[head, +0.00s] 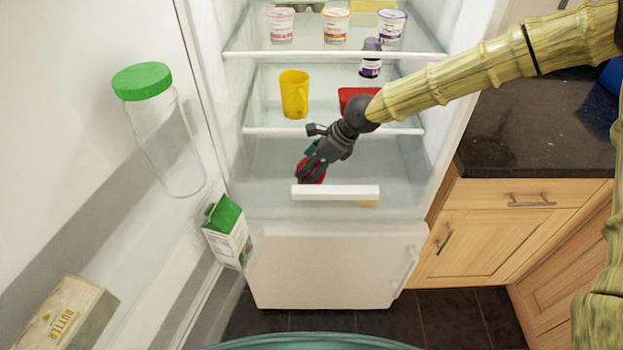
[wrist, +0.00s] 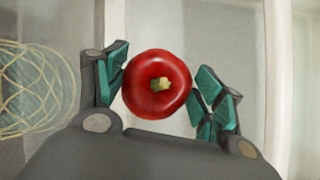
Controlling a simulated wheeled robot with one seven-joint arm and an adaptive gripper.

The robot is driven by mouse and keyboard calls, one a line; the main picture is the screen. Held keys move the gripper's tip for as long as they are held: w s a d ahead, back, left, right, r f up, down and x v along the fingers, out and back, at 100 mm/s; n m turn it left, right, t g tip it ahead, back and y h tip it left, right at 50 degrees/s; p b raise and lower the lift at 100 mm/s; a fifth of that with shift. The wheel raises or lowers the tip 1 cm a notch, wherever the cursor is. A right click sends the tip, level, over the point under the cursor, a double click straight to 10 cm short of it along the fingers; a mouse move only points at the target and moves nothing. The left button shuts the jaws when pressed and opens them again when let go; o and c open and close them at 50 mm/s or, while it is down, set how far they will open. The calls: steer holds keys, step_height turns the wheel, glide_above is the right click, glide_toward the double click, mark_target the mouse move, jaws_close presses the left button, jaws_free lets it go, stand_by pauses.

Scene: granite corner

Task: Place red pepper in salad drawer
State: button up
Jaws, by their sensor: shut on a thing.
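The red pepper (wrist: 150,100) sits between the green-padded fingers of my gripper (wrist: 158,88), its stem facing the wrist camera. In the head view the red pepper (head: 316,172) is partly hidden by my gripper (head: 311,166), which is shut on it. The salad drawer (head: 335,193) is at the bottom of the open fridge, with a white handle on its front. My gripper holds the pepper over the drawer area, just behind and above the handle. I cannot tell how deep the pepper is relative to the drawer's rim.
A yellow cup (head: 294,94) and a red container (head: 356,97) stand on the shelf above. Yogurt pots (head: 336,26) are on the upper shelf. The open door at left holds a green-lidded jar (head: 160,130), a carton (head: 228,233) and a butter box (head: 66,315).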

steer(key=shift+f+b, duration=1.8)
steer(key=shift+f, duration=0.45)
steer(key=shift+f, duration=0.1)
steer(key=o, duration=1.1)
steer(key=shift+c, duration=0.2)
steer(key=v, duration=1.2)
